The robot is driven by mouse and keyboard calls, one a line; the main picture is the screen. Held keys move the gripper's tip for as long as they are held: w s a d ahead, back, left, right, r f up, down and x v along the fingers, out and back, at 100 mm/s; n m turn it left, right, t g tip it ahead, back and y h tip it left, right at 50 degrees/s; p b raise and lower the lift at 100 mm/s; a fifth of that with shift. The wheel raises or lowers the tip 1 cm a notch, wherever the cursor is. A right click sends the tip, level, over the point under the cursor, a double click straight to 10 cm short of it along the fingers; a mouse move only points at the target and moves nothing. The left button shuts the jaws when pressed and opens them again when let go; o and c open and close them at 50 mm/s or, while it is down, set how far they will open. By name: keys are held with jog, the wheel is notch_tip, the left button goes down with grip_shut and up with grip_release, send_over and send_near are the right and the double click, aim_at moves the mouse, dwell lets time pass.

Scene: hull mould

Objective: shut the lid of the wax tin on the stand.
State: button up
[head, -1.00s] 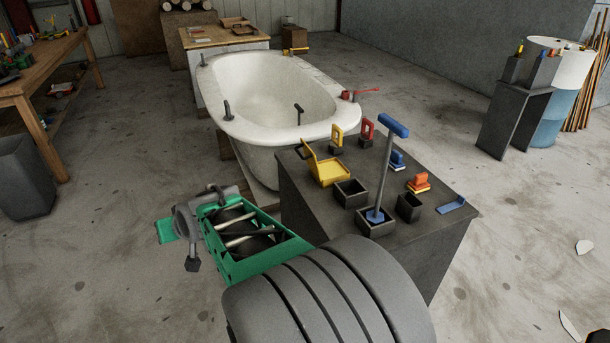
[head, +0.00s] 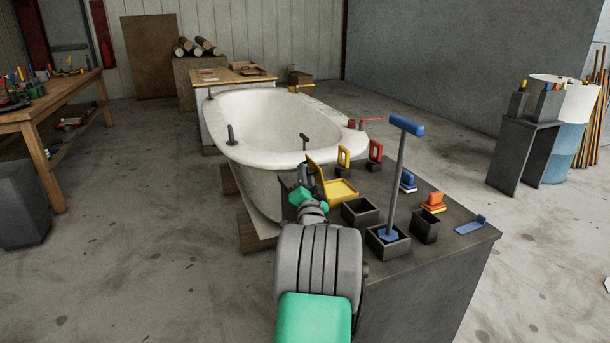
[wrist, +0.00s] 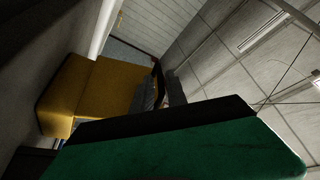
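The wax tin (head: 341,193) is a shallow yellow box on the dark stand (head: 445,262). Its yellow lid (head: 316,178) stands raised at the tin's left side. My gripper (head: 304,176) is just left of the lid, by its upper part, and its fingers are small and partly merged with dark shapes there. In the wrist view a broad yellow surface (wrist: 98,88), seemingly the lid, lies left of my grey fingers (wrist: 162,94). A gap shows between the fingers, with a thin dark curved piece near their tips. Whether they touch the lid is unclear.
The white tub (head: 270,115) stands behind and left of the stand. A tall blue-topped tool (head: 398,180) rises from a dark box. Two empty dark boxes (head: 360,212), a blue scraper (head: 471,225) and several coloured blocks share the top.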

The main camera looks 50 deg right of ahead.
jog(key=shift+w+d, duration=0.1)
grip_shut()
jog(key=shift+r, duration=0.1)
dwell(1.3)
